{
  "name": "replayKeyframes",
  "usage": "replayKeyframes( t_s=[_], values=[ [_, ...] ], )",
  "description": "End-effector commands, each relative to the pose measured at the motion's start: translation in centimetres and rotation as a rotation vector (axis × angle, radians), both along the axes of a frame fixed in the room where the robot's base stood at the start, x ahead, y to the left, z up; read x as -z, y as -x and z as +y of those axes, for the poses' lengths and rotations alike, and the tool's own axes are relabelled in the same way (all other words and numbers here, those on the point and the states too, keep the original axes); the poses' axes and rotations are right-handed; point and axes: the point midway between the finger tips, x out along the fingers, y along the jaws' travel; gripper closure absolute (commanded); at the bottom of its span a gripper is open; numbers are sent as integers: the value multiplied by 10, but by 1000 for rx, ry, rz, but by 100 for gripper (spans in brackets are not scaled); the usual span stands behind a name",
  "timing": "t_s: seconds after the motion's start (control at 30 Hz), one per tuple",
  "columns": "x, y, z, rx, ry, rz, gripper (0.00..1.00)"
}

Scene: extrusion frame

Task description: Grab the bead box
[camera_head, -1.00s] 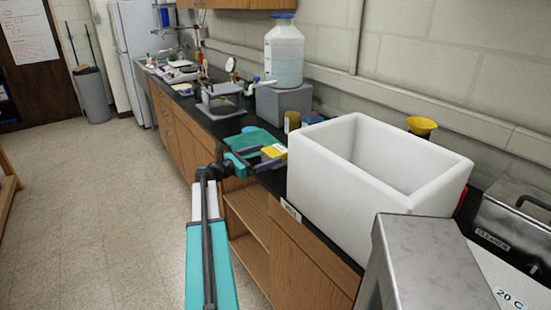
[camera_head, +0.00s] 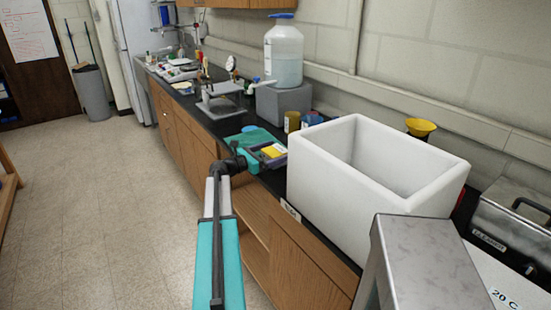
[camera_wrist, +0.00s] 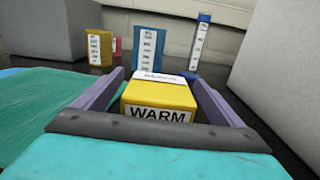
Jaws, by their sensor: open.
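A yellow box with a black-on-white WARM label (camera_wrist: 158,105) sits on the counter, and I take it to be the bead box. It has a white label on top, too small to read. My gripper (camera_wrist: 156,84) is open, with one purple finger on each side of the yellow box. I cannot tell whether either finger touches it. In the head view my gripper (camera_head: 264,154) reaches over the counter edge at the box. The dark palm bar hides the box's lower front.
A teal sheet (camera_wrist: 45,105) lies left of the box. Behind stand a yellow cup (camera_wrist: 99,48), a blue cup (camera_wrist: 149,45) and a blue-capped tube (camera_wrist: 198,45). A large white open bin (camera_head: 335,195) is close on the right. A carboy (camera_head: 284,55) stands on a grey block behind.

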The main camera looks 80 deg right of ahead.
Motion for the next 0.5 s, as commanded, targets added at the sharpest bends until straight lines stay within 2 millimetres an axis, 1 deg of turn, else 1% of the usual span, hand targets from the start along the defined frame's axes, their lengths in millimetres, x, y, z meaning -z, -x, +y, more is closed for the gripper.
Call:
replayKeyframes(
  t_s=[0.27,0.37,0.5],
  values=[
    [0,0,0,0,0,0,9],
    [0,0,0,0,0,0,25],
    [0,0,0,0,0,0,48]
  ],
)
